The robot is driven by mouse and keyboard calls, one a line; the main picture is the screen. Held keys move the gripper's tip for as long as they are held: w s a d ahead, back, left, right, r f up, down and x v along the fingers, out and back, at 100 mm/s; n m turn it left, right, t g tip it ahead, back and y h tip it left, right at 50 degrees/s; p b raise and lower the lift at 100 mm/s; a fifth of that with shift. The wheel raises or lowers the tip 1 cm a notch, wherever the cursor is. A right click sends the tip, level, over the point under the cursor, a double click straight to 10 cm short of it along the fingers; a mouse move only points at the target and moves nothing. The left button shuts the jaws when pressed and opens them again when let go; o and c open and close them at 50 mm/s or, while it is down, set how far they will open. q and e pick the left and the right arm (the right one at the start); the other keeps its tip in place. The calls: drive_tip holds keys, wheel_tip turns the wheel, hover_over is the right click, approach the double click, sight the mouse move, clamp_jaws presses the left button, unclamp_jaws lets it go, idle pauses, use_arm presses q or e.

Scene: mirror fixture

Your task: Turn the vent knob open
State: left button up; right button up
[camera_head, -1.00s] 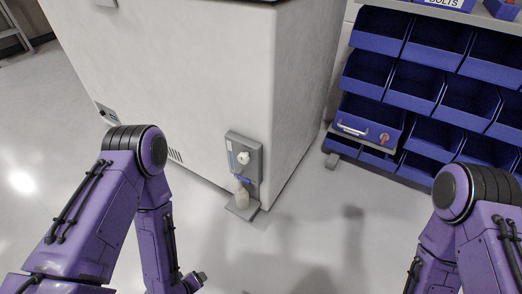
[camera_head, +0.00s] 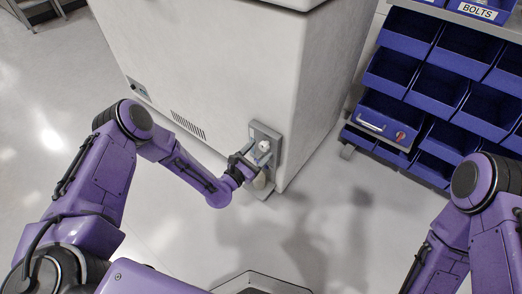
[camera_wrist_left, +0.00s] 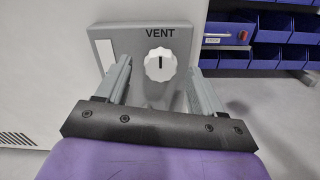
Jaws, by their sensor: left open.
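The white vent knob (camera_head: 262,149) sits on a grey plate (camera_head: 270,133) low on the front of a big white cabinet. In the left wrist view the scalloped knob (camera_wrist_left: 160,65) is under the word VENT, with its dark pointer mark upright. My left gripper (camera_head: 250,161) is right in front of the plate in the head view. In the left wrist view my left gripper (camera_wrist_left: 160,70) is open, one finger on each side of the knob with a gap on both sides. My right arm is at the right of the head view; its gripper is out of the picture.
The white cabinet (camera_head: 215,70) fills the middle. A rack of blue bins (camera_head: 466,103) and a blue drawer (camera_head: 385,120) stand at the right. The floor in front is clear.

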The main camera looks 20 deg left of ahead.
use_arm(q)
drive_tip(key=shift+x, duration=0.95)
use_arm(e)
drive_tip(key=shift+f, duration=0.2)
use_arm(q)
drive_tip(key=c, duration=1.1)
drive_tip(key=shift+o, duration=0.2)
